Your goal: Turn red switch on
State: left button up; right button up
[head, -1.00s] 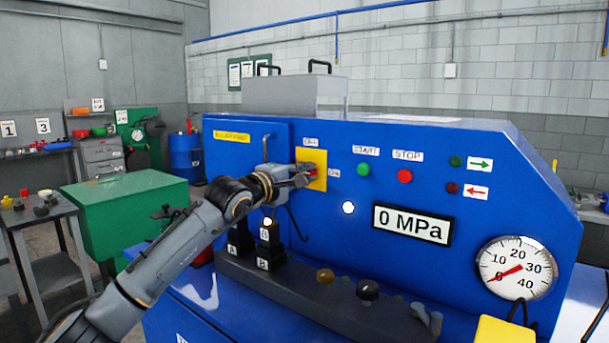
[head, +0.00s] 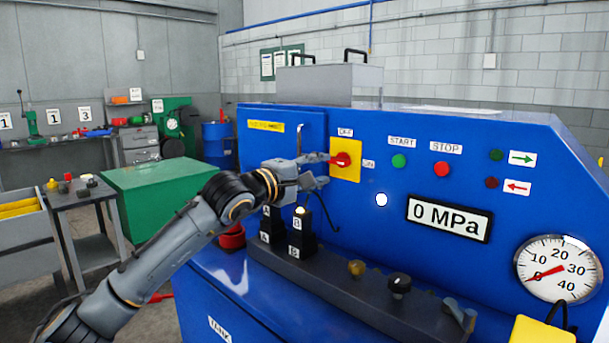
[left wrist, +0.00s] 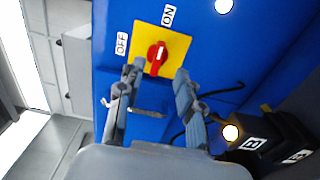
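The red switch (head: 342,160) is a rotary knob on a yellow plate (head: 346,174) on the blue machine, with OFF above it and ON to its right. Its handle lies roughly level, in line with the ON label. In the left wrist view the knob (left wrist: 157,56) is fully seen, and its white mark runs roughly up and down, towards ON at the top. My left gripper (head: 322,172) is just left of the plate; in the left wrist view its fingers (left wrist: 160,78) are spread, the knob showing beyond the gap, apparently untouched. My right gripper is not in view.
A green START button (head: 399,161), a red STOP button (head: 441,169) and a lit white lamp (head: 381,200) are to the right. The display (head: 449,219) reads 0 MPa. Black blocks (head: 301,236) marked B stand below my gripper on a dark ledge (head: 340,292).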

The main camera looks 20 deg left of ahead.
pick_arm(q)
jog(key=shift+v, duration=2.3)
